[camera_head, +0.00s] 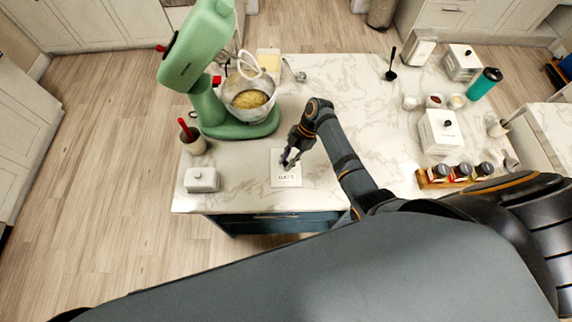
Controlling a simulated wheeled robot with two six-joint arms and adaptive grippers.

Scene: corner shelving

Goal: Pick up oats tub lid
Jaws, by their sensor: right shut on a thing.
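The oats tub (286,182) is a white square container near the front edge of the marble counter, with "OATS" lettering facing me. Its white lid (277,158) lies at the top of it; I cannot tell whether there is any gap between them. My right gripper (289,160) reaches down from above and is shut on the lid at its middle, where the fingers hide the knob. My left gripper is not in view.
A green stand mixer (205,85) with a steel bowl (236,90) stands to the left. A white butter dish (201,180) and a utensil crock (193,144) are left of the tub. White canisters (438,136) and a spice rack (455,182) stand right. The middle counter is clear.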

